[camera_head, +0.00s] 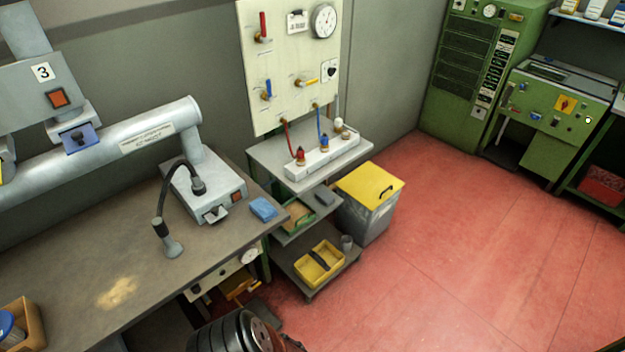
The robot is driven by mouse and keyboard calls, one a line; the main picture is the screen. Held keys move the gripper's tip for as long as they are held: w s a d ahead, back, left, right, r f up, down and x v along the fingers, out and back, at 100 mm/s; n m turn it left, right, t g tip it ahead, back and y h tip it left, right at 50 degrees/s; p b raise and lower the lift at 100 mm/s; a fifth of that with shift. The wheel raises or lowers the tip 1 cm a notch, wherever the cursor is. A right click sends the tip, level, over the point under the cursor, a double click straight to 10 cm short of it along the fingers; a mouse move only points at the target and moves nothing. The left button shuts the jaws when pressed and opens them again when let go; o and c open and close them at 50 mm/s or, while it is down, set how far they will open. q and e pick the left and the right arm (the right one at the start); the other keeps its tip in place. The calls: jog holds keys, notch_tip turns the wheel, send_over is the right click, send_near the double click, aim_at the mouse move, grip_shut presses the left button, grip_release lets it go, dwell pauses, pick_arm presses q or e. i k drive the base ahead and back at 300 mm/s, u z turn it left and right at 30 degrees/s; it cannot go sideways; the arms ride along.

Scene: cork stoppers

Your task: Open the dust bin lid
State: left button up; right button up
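The dust bin (368,222) is a grey box standing on the red floor near the middle of the head view, against the right side of a small shelf unit. Its yellow lid (368,184) lies flat over the top and looks closed. A dark handle (387,191) shows near the lid's right edge. Neither my left nor my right gripper is in view.
A workbench (70,275) with a lamp fills the left. The shelf unit (262,155) holds bottles, trays and a yellow tub (320,262). A dark ribbed cylinder (235,335) is at the bottom. The red floor (450,250) right of the bin is clear.

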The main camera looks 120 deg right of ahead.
aim_at(370, 185)
jog(key=z, duration=4.4)
